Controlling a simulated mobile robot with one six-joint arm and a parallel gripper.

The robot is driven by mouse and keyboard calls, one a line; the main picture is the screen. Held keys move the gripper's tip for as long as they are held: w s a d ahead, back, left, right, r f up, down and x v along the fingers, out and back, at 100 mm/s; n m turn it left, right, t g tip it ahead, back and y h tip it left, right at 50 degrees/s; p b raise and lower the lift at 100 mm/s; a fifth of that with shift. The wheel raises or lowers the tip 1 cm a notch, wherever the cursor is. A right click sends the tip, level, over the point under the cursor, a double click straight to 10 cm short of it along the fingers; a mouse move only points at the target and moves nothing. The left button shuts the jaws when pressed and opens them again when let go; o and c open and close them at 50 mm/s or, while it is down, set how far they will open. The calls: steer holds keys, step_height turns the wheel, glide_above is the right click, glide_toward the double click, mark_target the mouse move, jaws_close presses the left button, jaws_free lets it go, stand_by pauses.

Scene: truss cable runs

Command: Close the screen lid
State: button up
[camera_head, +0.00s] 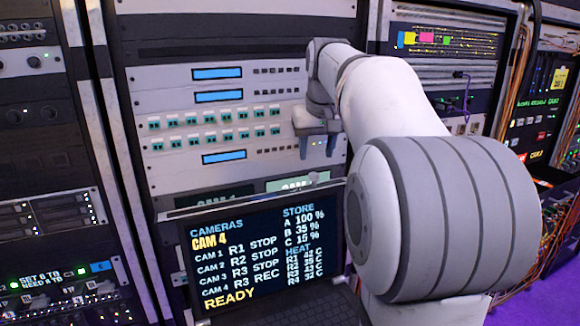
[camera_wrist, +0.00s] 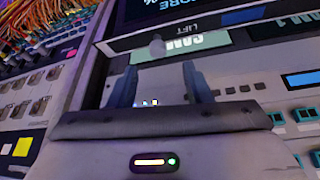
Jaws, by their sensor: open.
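The screen lid (camera_head: 262,245) stands raised in front of the rack, its lit face showing camera and store text. My arm hides part of its right side. A small rounded knob (camera_head: 313,177) sits at its top edge. In the wrist view the lid (camera_wrist: 208,12) shows at the top, upside down, with the knob (camera_wrist: 157,46) just beyond my fingertips. My gripper (camera_head: 317,153) points down over the lid's top edge. In the wrist view, my gripper (camera_wrist: 160,72) is open and empty, its two blue-grey fingers apart. It seems not to touch the knob.
A rack panel with rows of teal buttons (camera_head: 215,130) stands close behind my gripper. A dark surface (camera_head: 305,308) lies below the lid. Orange cables (camera_head: 535,245) hang at the far right.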

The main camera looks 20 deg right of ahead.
mark_target(314, 173)
steer(key=x, duration=0.3)
steer(key=p+x, duration=0.1)
steer(key=x, duration=0.3)
steer(key=shift+w+d+f, duration=0.15)
steer(key=shift+w+d, duration=0.1)
steer(key=shift+w, duration=0.1)
steer(key=shift+c, duration=0.6)
jaws_close()
